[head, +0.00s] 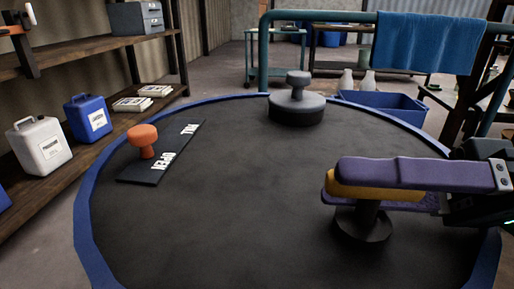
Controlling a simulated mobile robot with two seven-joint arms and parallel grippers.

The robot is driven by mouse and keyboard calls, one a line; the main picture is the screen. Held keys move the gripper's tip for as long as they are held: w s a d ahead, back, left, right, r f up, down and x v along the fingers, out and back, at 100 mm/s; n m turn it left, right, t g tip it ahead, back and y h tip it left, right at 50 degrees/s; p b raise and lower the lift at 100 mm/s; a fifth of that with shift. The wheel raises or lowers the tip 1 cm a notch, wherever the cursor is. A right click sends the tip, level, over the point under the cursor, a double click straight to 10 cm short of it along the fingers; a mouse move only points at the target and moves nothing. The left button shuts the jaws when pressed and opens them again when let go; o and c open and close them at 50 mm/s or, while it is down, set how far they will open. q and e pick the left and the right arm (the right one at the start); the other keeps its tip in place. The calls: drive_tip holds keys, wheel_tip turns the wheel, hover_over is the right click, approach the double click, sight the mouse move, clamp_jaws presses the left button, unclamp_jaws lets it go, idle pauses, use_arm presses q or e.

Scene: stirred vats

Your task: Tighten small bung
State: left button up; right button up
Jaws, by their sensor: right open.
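The small bung (362,226) stands at the right of the dark round vat lid (235,215). It has a dark round base, a short stem and a yellow top (348,190). My right gripper (340,188) reaches in from the right, with its two purple fingers on either side of the yellow top. The fingers are open, and they hide much of the top; whether they touch it I cannot tell. A larger grey bung (297,108) with a knob sits at the back of the lid. My left gripper is not in view.
An orange knob (143,138) stands on a dark lettered plate (165,160) at the lid's left. A teal rail (330,16) with a blue towel (425,42) runs behind. Shelves with jugs (40,147) stand left. The lid's middle is clear.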

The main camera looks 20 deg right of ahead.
drive_tip(key=shift+d, duration=0.1)
drive_tip(key=shift+c, duration=0.3)
drive_tip(key=shift+c, duration=0.7)
clamp_jaws()
